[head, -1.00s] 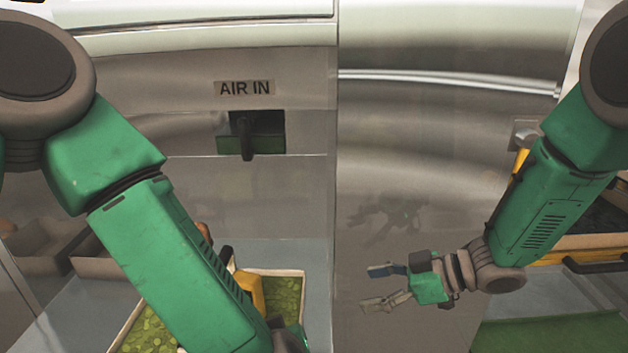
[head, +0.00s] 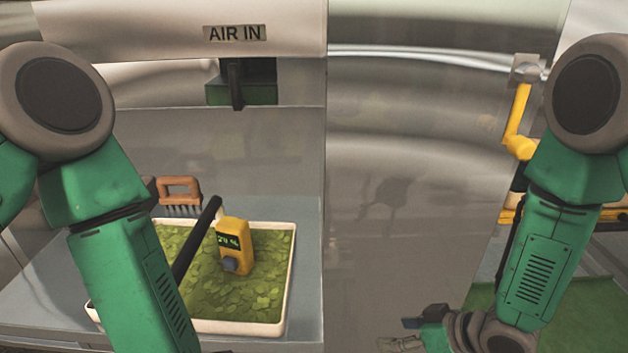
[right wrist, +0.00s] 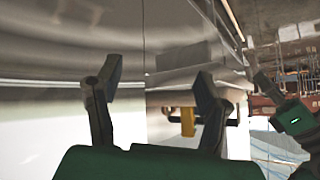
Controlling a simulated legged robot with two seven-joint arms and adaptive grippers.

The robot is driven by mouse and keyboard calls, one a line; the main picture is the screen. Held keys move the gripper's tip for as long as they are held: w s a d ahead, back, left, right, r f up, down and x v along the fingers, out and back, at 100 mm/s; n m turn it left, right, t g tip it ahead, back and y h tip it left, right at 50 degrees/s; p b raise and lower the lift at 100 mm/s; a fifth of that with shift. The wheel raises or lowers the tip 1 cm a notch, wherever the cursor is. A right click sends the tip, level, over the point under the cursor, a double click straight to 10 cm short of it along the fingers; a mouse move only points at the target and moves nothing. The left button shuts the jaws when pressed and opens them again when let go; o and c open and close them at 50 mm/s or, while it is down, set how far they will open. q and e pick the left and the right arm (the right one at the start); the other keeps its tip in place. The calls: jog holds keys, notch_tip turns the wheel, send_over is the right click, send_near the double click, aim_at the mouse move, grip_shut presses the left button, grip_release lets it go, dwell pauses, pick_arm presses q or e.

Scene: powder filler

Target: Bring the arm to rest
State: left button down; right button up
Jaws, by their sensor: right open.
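My right gripper (head: 403,334) is low in the head view, near the bottom edge and partly cut off. It is open, and nothing shows between its fingers. In the right wrist view, its two dark fingers (right wrist: 157,88) stand well apart above the green palm, in front of a shiny metal wall. My right arm hangs down along the right side of the head view. My left arm hangs at the left, and its lower end runs out of the bottom of the head view. The left gripper does not show there.
A white tray (head: 290,275) of green leaf-like material stands at the left, with a yellow device (head: 235,245) with a display on it. A brush (head: 180,192) is behind it. A yellow crank (head: 516,120) is on the metal machine (head: 400,200) at the right.

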pick_arm(q)
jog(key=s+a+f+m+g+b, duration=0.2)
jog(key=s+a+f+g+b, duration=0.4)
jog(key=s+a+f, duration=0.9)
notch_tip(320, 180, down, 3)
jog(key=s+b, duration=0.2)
jog(key=b, duration=0.1)
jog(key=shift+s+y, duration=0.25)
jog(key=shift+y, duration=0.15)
pick_arm(e)
jog(key=s+d+f+m+g+h, duration=0.2)
jog(key=s+d+f, duration=0.4)
jog(key=s+f, duration=0.4)
jog(key=s+d+f+m+g+h, duration=0.3)
jog(key=s+f, duration=0.6)
jog(key=s, duration=0.5)
jog(key=d+m+h, duration=0.1)
jog(key=d+h, duration=0.1)
jog(key=d, duration=0.1)
jog(key=shift+s+f+m, duration=0.25)
jog(key=shift+f+m, duration=0.05)
jog(key=shift+f, duration=0.05)
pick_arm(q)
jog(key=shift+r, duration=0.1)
